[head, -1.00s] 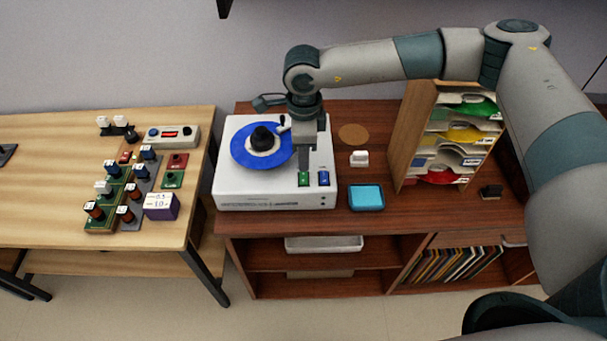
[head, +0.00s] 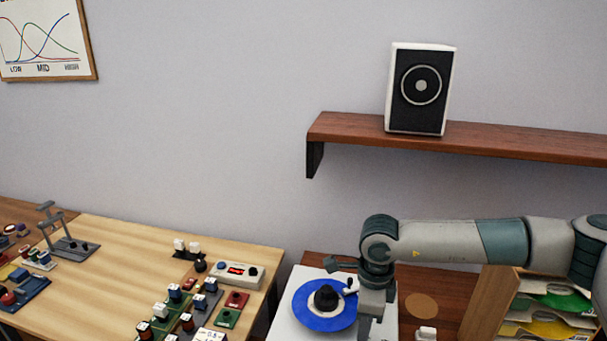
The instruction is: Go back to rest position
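My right arm comes in from the right in the head view, and its gripper (head: 370,318) points down over the right side of the white record player (head: 284,316). The fingertips are at or below the bottom edge of the picture, so I cannot tell whether it is open or shut, or whether it touches the player. A blue record (head: 308,318) with a black centre piece (head: 326,297) lies on the player, left of the gripper. My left gripper is not in view.
A speaker (head: 421,88) stands on a wall shelf (head: 480,142) above my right arm. A sorter with coloured sleeves (head: 497,300) stands right of the gripper. The wooden table (head: 110,290) at left holds several small modules, a meter box (head: 236,274) and a grey stand (head: 68,245).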

